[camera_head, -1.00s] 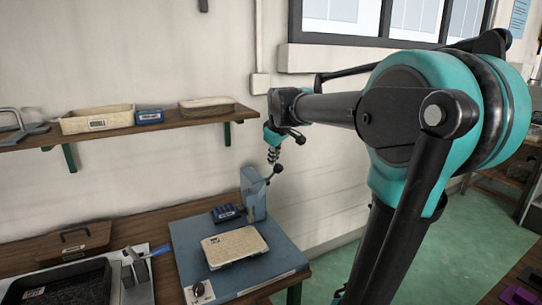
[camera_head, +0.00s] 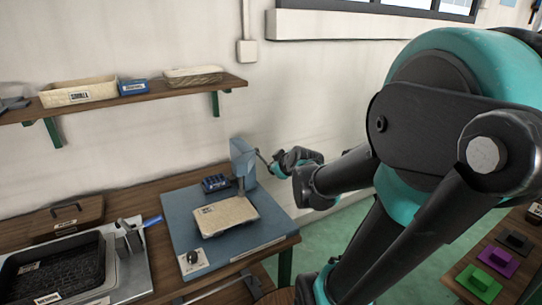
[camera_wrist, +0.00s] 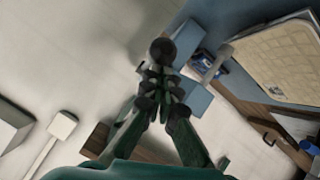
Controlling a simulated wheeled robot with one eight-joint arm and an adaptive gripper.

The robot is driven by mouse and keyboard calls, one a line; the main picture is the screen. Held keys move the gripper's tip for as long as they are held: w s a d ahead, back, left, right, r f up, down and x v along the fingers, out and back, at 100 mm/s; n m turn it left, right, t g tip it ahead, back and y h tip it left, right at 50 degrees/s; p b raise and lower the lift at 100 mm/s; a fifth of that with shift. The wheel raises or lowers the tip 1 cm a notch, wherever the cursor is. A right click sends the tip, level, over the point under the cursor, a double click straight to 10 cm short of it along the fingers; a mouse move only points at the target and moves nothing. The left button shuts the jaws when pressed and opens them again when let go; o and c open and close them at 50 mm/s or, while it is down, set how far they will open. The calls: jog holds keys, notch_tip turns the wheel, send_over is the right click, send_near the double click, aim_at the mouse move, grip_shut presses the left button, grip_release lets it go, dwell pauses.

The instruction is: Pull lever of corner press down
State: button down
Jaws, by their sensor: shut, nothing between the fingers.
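The corner press stands on the bench, with a blue-grey column (camera_head: 243,158) at the back right of its blue base plate (camera_head: 185,215). A thin lever (camera_head: 262,157) reaches from the column toward my gripper (camera_head: 276,163). In the wrist view, a dark ball knob (camera_wrist: 162,48) shows just beyond the fingertips of my gripper (camera_wrist: 159,82). The fingers are shut and empty. I cannot tell whether they touch the knob. A cream panel (camera_head: 226,216) lies on the base plate below the column.
A blue box (camera_head: 215,183) sits behind the panel. A black tray (camera_head: 55,268) and a grey fixture with a blue handle (camera_head: 130,236) are at the left. A wall shelf (camera_head: 130,99) holds bins above. The green floor is right of the bench.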

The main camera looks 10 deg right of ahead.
jog(key=f, duration=0.2)
jog(key=s+f, duration=0.1)
jog(key=f, duration=0.1)
jog(key=shift+w, duration=0.1)
dwell(0.3)
jog(key=shift+w+d+f, duration=0.1)
jog(key=shift+w+f, duration=0.15)
jog(key=shift+w, duration=0.2)
jog(key=shift+s, duration=0.1)
dwell(0.5)
